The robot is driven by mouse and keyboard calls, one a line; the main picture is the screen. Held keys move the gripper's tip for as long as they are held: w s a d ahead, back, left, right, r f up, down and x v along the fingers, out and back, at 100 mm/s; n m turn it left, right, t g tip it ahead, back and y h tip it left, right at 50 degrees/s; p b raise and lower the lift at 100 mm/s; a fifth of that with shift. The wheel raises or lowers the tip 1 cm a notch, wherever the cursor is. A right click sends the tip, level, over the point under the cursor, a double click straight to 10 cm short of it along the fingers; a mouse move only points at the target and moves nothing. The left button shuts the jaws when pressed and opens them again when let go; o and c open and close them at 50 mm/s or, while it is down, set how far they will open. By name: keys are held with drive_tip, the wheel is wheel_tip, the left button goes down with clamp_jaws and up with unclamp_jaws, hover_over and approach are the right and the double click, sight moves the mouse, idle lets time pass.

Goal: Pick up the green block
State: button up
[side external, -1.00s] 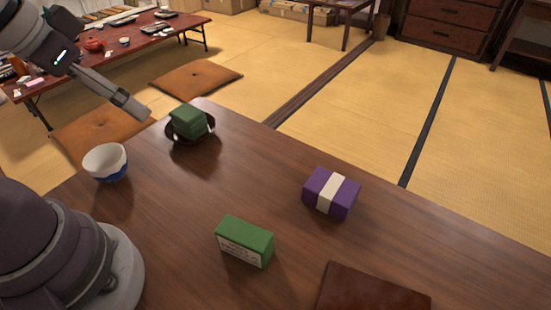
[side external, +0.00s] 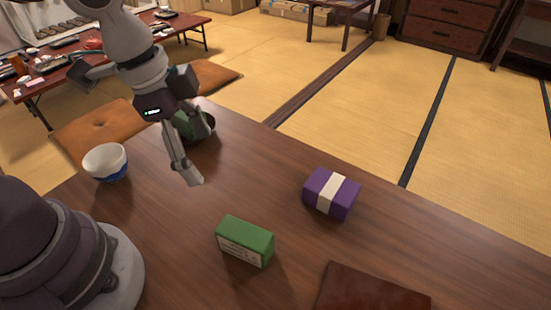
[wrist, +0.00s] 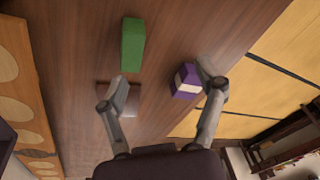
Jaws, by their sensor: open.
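A green block (side external: 245,241) with a pale label on its side lies on the wooden table, front centre in the side external view. In the wrist view the green block (wrist: 132,44) is at upper left, beyond the left fingertip and apart from it. Another darker green block-like thing (side external: 186,124) sits in a dark round dish at the back; my arm partly hides it. My gripper (side external: 188,175) is above the table, behind and left of the labelled green block. In the wrist view my gripper (wrist: 163,82) has its fingers wide apart with nothing held.
A purple block with a white band (side external: 331,193) lies to the right; it also shows near the right finger in the wrist view (wrist: 185,82). A brown flat thing (side external: 372,292) lies front right. A white and blue cup (side external: 106,162) stands at left. Bare table lies between.

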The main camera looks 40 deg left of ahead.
sight(244, 232)
drive_tip(key=d+f+m+g, duration=0.1)
drive_tip(key=d+f+m, duration=0.1)
drive_tip(key=s+d+f+m+g, duration=0.1)
drive_tip(key=d+f+m, duration=0.2)
drive_tip(key=shift+s, duration=0.15)
drive_tip(key=f, duration=0.4)
drive_tip(key=shift+d+f, duration=0.2)
drive_tip(key=shift+d, duration=0.15)
drive_tip(key=f, duration=0.4)
drive_tip(key=d+f, duration=0.1)
drive_tip(key=shift+w+f, duration=0.4)
drive_tip(key=c, duration=1.2)
drive_tip(key=shift+c, duration=0.2)
